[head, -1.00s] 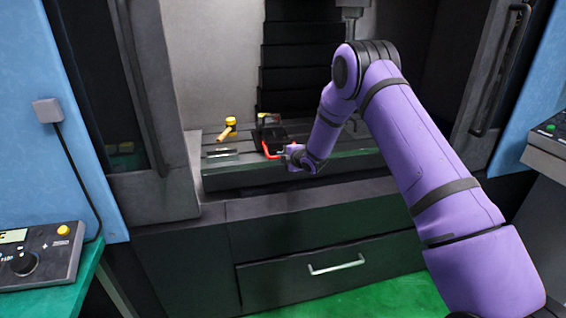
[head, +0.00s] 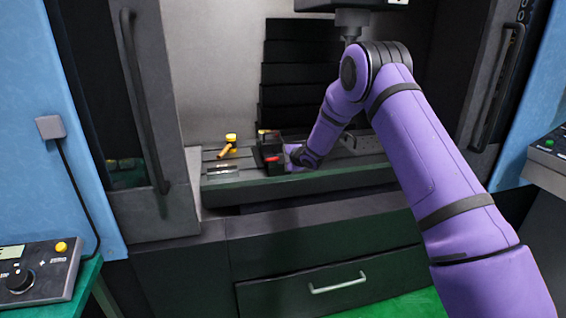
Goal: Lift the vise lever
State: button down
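The vise (head: 268,147) is a small dark block on the machine table, left of my gripper. A red part, which looks like the vise lever (head: 272,159), shows at its front right. A smaller red spot shows on top of the vise. My gripper (head: 286,154) is at the right side of the vise, close to the red part. The fingers are small and partly hidden by my wrist, so I cannot tell whether they are open or hold the lever.
A yellow-topped piece with an orange-tan handle (head: 228,147) stands left of the vise. The machine table (head: 235,190) has slots. The spindle head (head: 350,20) hangs above my arm. Door frames with handles (head: 145,100) bound the opening on both sides.

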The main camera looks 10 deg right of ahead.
jog(key=shift+w+r, duration=0.1)
jog(key=shift+r, duration=0.15)
jog(key=c, duration=1.1)
grip_release()
jog(key=shift+f, duration=0.1)
jog(key=v, duration=1)
jog(key=shift+s+d, duration=0.15)
jog(key=shift+s, duration=0.2)
